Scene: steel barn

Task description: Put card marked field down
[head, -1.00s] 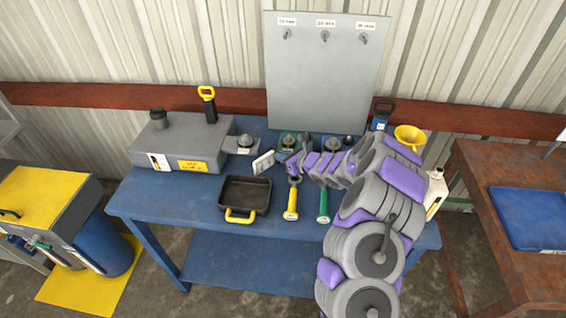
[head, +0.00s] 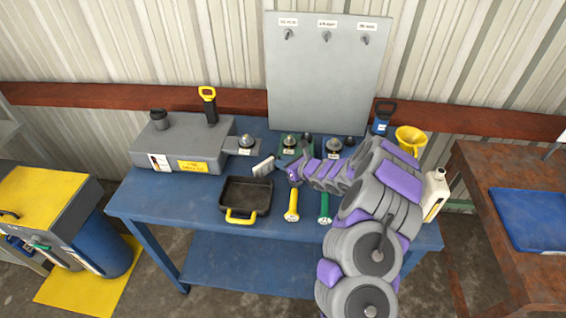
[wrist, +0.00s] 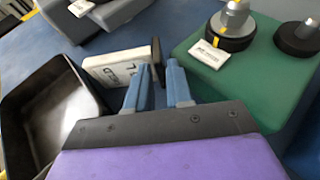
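The card (wrist: 115,67) is a white plate with black lettering, seen at a slant, with a dark tab at its right end. In the wrist view the tab sits between the two blue-grey fingertips of my gripper (wrist: 161,68), which look nearly closed on it. In the head view the card (head: 263,166) is tilted just behind the black tray's right back corner, left of my gripper (head: 284,168). I cannot tell whether its lower edge touches the blue table (head: 160,205).
The black tray (head: 262,197) with a yellow handle is close by the card. A green base (wrist: 245,75) with a dark knob and white label stands to the right. A grey box (head: 170,150) stands left.

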